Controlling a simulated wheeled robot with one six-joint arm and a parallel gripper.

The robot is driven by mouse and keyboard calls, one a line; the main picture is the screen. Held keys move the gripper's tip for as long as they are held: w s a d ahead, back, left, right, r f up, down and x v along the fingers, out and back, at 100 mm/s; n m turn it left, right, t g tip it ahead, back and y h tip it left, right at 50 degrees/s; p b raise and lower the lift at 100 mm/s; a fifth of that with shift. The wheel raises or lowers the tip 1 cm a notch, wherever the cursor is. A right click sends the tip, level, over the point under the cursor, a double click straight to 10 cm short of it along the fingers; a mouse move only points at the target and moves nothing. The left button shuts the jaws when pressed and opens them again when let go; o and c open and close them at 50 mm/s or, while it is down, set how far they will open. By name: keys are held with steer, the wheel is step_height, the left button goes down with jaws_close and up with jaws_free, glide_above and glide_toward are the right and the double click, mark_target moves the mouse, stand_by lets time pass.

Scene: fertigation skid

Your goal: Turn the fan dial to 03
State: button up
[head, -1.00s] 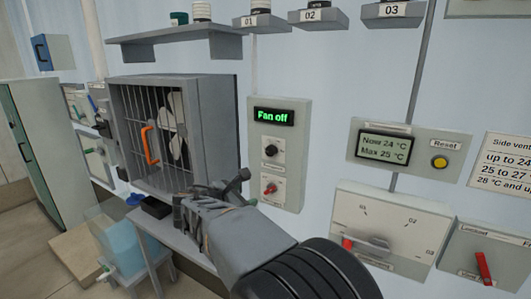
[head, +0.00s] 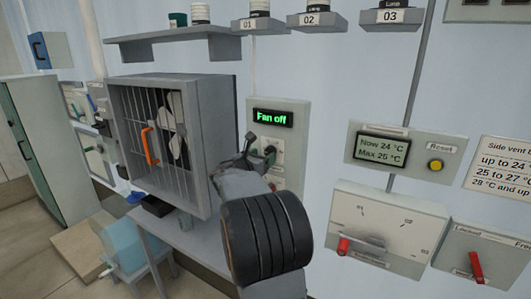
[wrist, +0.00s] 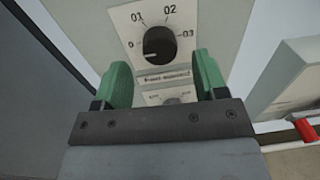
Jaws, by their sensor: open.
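The fan dial (wrist: 159,43) is a round black knob on a pale panel. In the wrist view, marks 0, 01, 02 and 03 run around it from left to right; I cannot clearly read its pointer. The fan panel (head: 291,113) has a small screen (head: 272,118) reading "Fan off" in green. My gripper (wrist: 160,78) is open, with its two green fingers apart below the dial and nothing seen between them. In the head view, my gripper (head: 258,150) is in front of the panel at dial height and partly hides its controls.
A caged fan (head: 165,135) with an orange handle stands just left. A thermometer panel (head: 385,150) with a yellow reset button, a larger dial plate (head: 395,215) with a red-tipped handle, and a red lever (head: 476,267) are on the right. A shelf (head: 180,45) is above.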

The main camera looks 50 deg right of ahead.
mark_target(270, 151)
steer(key=shift+w+d, duration=0.25)
steer(key=shift+d, duration=1.05)
steer(key=shift+c, duration=0.2)
